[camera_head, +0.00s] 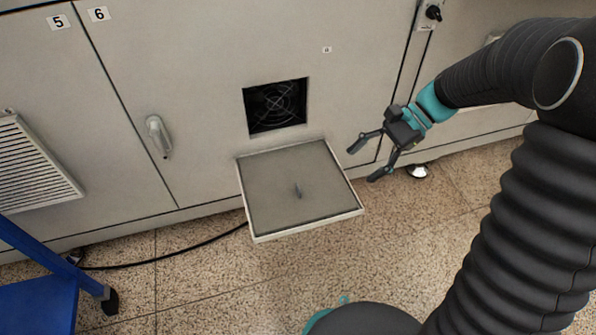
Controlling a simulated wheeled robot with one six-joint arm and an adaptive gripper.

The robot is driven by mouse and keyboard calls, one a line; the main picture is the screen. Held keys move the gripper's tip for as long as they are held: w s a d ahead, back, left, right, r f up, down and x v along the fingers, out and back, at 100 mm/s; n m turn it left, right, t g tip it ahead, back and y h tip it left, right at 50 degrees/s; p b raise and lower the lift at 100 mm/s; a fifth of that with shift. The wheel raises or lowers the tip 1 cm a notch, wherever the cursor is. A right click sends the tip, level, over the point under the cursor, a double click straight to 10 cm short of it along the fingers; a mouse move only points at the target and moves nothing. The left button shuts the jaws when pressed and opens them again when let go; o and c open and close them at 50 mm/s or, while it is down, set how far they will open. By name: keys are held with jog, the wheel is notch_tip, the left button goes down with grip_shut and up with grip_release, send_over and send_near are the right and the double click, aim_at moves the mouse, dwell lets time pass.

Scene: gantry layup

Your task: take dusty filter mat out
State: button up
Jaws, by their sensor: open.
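A square panel (299,229) with a pale rim hangs folded down and open from the cabinet front, below a square fan opening (275,105). Its upturned inside is lined with a flat grey-brown surface, which looks like the dusty filter mat (272,190).
A cabinet door handle (159,136) and a louvred vent (34,165) are at the left. A blue stand (38,300) is at the lower left, with a black cable (170,257) on the floor. The tiled floor in front of the panel is clear.

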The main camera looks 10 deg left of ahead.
aim_at(298, 187)
jog(key=w+a+f+m+y, duration=0.1)
jog(key=f, duration=0.1)
jog(key=w+a+f+m+g+y, duration=0.1)
jog(key=w+f, duration=0.1)
jog(key=f, duration=0.1)
jog(key=w+a+f+m+g+y+b, duration=0.1)
jog(key=w+f, duration=0.1)
jog(key=shift+w+a+f+y, duration=0.25)
jog(key=shift+a+f+y, duration=0.05)
jog(key=shift+a+f, duration=0.1)
jog(key=b+x, duration=0.2)
jog(key=x, duration=1.1)
jog(key=shift+s+a, duration=0.2)
jog(key=shift+a, duration=0.15)
jog(key=c, duration=1.2)
